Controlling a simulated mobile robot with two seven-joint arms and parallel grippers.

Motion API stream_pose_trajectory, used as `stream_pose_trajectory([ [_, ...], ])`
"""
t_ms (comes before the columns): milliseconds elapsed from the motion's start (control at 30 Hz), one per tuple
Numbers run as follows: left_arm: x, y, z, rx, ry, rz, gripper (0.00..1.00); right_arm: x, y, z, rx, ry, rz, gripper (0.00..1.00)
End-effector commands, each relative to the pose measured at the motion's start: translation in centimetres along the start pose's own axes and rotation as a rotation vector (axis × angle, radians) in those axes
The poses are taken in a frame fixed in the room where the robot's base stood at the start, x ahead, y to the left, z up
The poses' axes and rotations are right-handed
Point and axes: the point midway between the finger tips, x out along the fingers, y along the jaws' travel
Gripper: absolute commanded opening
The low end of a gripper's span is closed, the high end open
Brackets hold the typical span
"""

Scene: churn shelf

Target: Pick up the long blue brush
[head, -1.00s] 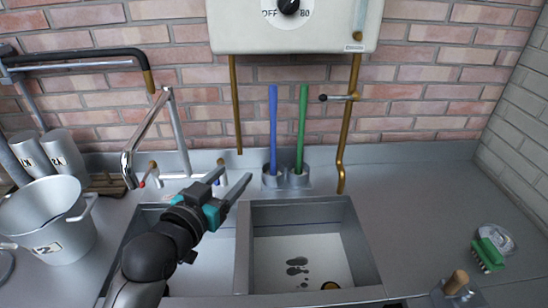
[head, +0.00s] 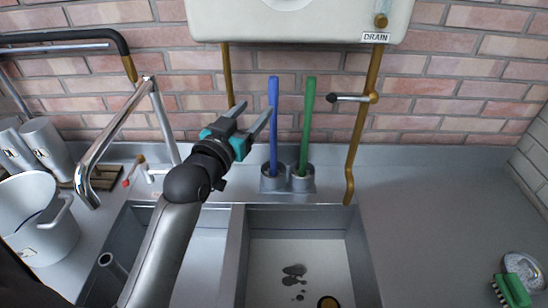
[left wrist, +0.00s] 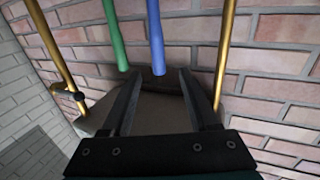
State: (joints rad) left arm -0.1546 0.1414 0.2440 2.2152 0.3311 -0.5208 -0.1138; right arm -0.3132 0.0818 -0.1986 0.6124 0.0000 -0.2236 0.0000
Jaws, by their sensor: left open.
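The long blue brush (head: 273,118) stands upright in a round grey metal holder (head: 272,181) at the back of the sink, against the brick wall. Its long handle shows; its lower end is hidden in the holder. My left gripper (head: 254,113) is open and empty, with its fingertips just left of the blue handle in the head view. In the left wrist view, the blue handle (left wrist: 156,38) lies beyond the open fingers of my left gripper (left wrist: 163,78), roughly between them. I cannot tell whether they touch it. My right gripper is not in view.
A long green brush (head: 307,120) stands close to the right in a twin holder. Brass pipes (head: 366,110) run on the wall, and a tap (head: 115,135) stands left. A metal bucket (head: 36,225) is further left. The counter at right is mostly clear.

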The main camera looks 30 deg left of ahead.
Motion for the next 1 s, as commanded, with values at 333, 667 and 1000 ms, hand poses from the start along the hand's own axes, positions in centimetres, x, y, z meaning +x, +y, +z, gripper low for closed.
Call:
stream_pose_trajectory([
  [333, 4.5, 0.0, 0.0, -0.001, 0.000, 0.000, 0.60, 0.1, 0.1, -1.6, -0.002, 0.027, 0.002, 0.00],
  [667, 6.9, 0.3, -0.1, -0.002, 0.001, 0.001, 0.60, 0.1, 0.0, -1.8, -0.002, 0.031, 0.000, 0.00],
  [1000, 10.0, 0.4, 0.0, 0.000, -0.001, 0.000, 0.60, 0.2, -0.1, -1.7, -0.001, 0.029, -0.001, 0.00],
])
